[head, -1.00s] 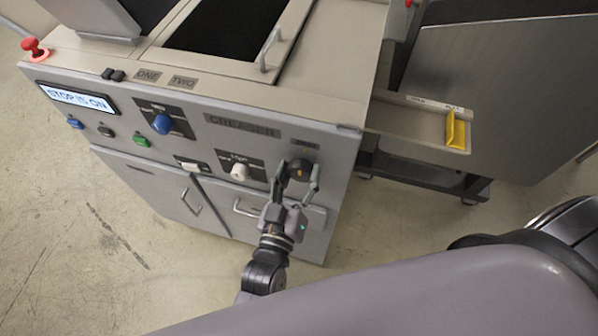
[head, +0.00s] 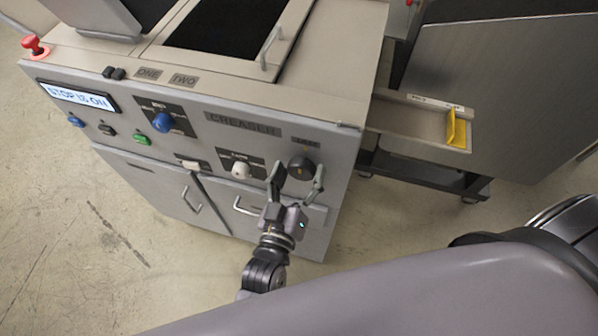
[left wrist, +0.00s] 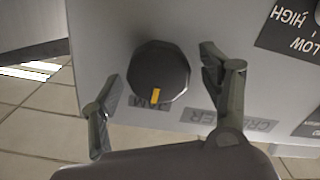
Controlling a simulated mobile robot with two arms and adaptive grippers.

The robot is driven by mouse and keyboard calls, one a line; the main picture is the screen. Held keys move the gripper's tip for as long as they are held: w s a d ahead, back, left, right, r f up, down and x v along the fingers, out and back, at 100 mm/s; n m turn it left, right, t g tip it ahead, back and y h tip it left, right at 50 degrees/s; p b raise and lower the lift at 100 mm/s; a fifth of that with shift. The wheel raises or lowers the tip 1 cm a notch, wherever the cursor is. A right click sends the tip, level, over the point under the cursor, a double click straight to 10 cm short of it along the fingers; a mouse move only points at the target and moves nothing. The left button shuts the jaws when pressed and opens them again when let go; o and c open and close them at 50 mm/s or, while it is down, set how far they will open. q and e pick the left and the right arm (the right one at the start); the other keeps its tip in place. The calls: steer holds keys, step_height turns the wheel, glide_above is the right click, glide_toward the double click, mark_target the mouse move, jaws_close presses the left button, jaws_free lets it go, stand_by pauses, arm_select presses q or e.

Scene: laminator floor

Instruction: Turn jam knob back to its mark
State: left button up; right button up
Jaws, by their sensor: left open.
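The jam knob (head: 301,168) is a dark round knob at the right end of the creaser's front panel. In the left wrist view the knob (left wrist: 160,70) carries a yellow pointer line (left wrist: 155,96) on the side facing the JAM label (left wrist: 150,106). The label is partly hidden by the knob, and I cannot make out a separate mark on the panel. My left gripper (head: 298,177) is open, its fingers on either side of the knob with gaps between. It also shows in the left wrist view (left wrist: 160,90). My right gripper is not in view.
On the grey creaser panel are a white knob (head: 240,170), a blue knob (head: 162,123), several buttons and a display (head: 75,96) reading "STOP IS ON". A red stop button (head: 33,45) is at the far left. A tray (head: 410,125) with a yellow piece (head: 456,128) juts out at the right.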

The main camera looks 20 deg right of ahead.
arm_select(q)
steer(key=v, duration=1.2)
steer(key=shift+f, duration=0.1)
stand_by(0.4)
steer(key=s+a+f+m+g+y+b, duration=0.1)
steer(key=a+f+g+y+b, duration=0.15)
steer(key=f, duration=0.95)
steer(key=s+a+f+g+y+b, duration=0.15)
steer(key=a+f, duration=0.25)
steer(key=f, duration=0.7)
steer(key=a+f+m+g+y+b, duration=0.15)
steer(key=a+f, duration=0.25)
steer(key=f, duration=0.8)
steer(key=s+a+f+n+g+y+b, duration=0.1)
steer(key=s+a+f+g, duration=0.3)
steer(key=s+a+f, duration=0.4)
steer(key=s+a+f+n+g+y+b, duration=0.1)
steer(key=s+a+f+g+y+b, duration=0.2)
steer(key=s+a+f, duration=0.6)
step_height(320, 180, down, 6)
steer(key=shift+s+a+f+g, duration=0.1)
steer(key=shift+s+a+g, duration=0.1)
steer(key=shift+s+g, duration=0.65)
